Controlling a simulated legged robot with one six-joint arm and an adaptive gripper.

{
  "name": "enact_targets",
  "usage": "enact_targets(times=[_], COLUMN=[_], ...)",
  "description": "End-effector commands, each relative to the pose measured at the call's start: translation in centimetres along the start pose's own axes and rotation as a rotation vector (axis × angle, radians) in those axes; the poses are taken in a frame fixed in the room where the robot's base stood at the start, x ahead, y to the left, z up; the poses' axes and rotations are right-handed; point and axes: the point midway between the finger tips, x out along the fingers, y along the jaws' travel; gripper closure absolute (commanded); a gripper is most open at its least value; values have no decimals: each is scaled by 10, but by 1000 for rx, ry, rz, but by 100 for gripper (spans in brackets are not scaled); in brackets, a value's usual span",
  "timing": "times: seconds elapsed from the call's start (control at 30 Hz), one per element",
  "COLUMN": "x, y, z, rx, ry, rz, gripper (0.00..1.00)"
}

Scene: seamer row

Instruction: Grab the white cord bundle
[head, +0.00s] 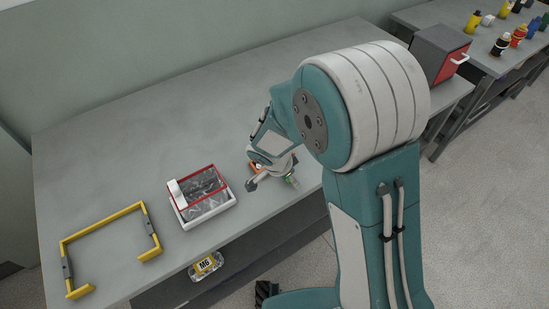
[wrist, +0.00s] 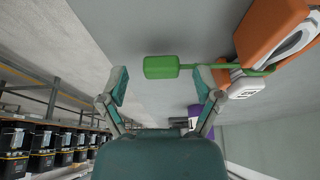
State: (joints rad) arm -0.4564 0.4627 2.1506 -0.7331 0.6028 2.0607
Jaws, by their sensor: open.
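My gripper (wrist: 162,80) is open, one finger on each side of a green block (wrist: 160,67) in the wrist view. I cannot tell whether the fingers touch it. A thin green strip runs right from the block to an orange piece (wrist: 268,30). A white looped piece (wrist: 293,42) lies against the orange piece, and a white labelled piece (wrist: 245,86) sits just below. I cannot tell for sure which white piece is the cord bundle. In the head view my gripper (head: 270,182) is low over the table's front edge, partly hiding these items.
The grey table (head: 140,130) is mostly clear at the back. A white tray with a red rim (head: 222,208) and a yellow frame (head: 98,223) stand to the left. An M6 pack (head: 206,264) is below the edge. A red-fronted box (head: 440,55) stands right.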

Motion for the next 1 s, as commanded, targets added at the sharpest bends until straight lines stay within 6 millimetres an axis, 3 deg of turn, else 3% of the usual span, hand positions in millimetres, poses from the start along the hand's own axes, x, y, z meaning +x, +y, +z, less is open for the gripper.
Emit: enact_targets(times=[0.23, 0.27, 0.43, 0.83, 1.0], x=[3, 3, 3, 2, -10], y=[0, 0, 1, -1, -1], z=[0, 0, -2, -1, -6], rx=[0, 0, 1, 1, 3], ry=[-1, -1, -2, 0, 2], rz=[-2, -2, -2, -2, -5], gripper=[17, 22, 97, 100, 100])
